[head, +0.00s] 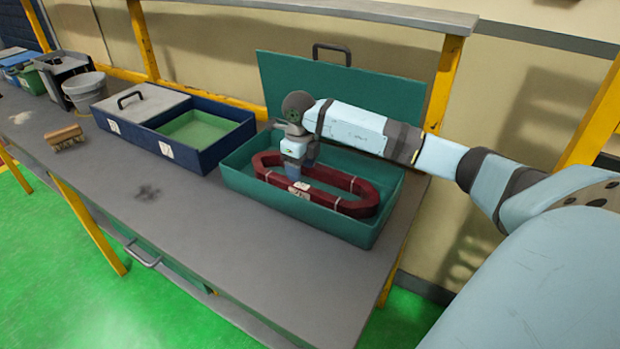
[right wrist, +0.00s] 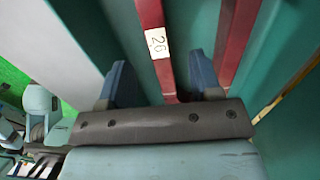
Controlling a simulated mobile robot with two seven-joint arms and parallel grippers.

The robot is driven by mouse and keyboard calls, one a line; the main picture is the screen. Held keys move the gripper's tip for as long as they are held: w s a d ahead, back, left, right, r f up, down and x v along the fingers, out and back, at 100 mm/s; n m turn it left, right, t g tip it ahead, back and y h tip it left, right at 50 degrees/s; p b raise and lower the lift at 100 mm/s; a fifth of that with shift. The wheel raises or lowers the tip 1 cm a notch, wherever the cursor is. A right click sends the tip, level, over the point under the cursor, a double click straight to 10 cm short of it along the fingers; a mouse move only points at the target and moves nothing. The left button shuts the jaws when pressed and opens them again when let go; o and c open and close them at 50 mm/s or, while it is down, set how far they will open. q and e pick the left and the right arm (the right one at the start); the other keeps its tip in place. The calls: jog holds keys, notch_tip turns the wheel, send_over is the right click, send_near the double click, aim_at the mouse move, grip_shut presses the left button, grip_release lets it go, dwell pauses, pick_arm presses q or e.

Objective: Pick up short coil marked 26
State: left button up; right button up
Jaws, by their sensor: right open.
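The short coil marked 26 is a dark red oval ring (head: 362,192) with pale ties, lying in the open teal box (head: 300,207) in the head view. Its white label reading 26 (right wrist: 157,43) shows in the right wrist view on the near coil side. My right gripper (head: 297,174) is over the coil's near left part, pointing down. In the right wrist view its two blue fingers (right wrist: 160,82) are apart, one on each side of the labelled red bar. I cannot tell whether they touch it.
The teal box's lid (head: 385,95) stands upright behind it. A blue box (head: 205,158) with a green inside and a grey lid (head: 155,101) sits to the left. A brush (head: 64,137), a bucket (head: 86,92) and bins stand farther left. The bench front (head: 190,240) is clear.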

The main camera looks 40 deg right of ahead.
aim_at(302, 185)
jog(key=shift+s+f, duration=0.15)
jog(key=shift+f, duration=1.55)
jog(key=shift+s+f, duration=0.1)
jog(key=shift+f, duration=1.6)
jog(key=shift+r, duration=0.1)
grip_shut()
